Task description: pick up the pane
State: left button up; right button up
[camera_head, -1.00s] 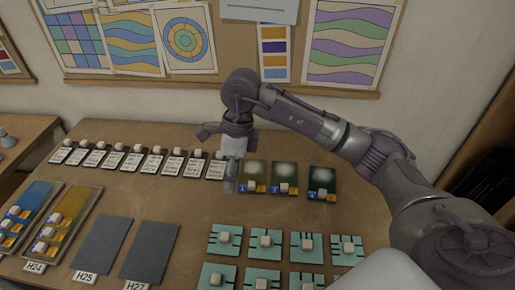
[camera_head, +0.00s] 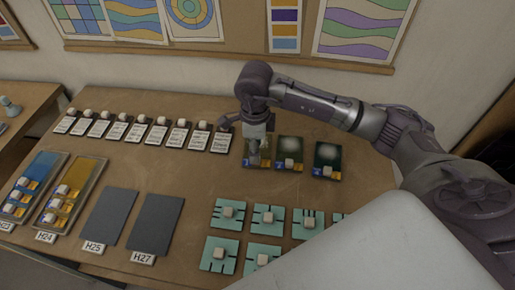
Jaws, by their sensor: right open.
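Three dark green panes with pale, blurry centres lie in a row at the back right of the table: a left one (camera_head: 248,160), a middle one (camera_head: 290,150) and a right one (camera_head: 327,158). The middle and right panes each bear a small whitish block and blue and yellow tags. My right gripper (camera_head: 257,150) points down over the left pane and hides much of it, including any block there. It is open. Whether its fingers touch the pane cannot be told. My left gripper is not in view.
Teal slotted plates (camera_head: 229,215) with blocks lie in front. Blue (camera_head: 38,168) and amber (camera_head: 76,175) trays and dark grey mats (camera_head: 157,223) are at the left front. A pinboard wall stands behind.

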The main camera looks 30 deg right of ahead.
notch_tip(320, 180, down, 4)
jog(key=shift+s+d+r+p, duration=0.1)
jog(key=shift+s+r+p, duration=0.1)
jog(key=shift+p, duration=0.55)
jog(key=shift+w+f, duration=0.1)
jog(key=shift+f, duration=0.25)
grip_shut()
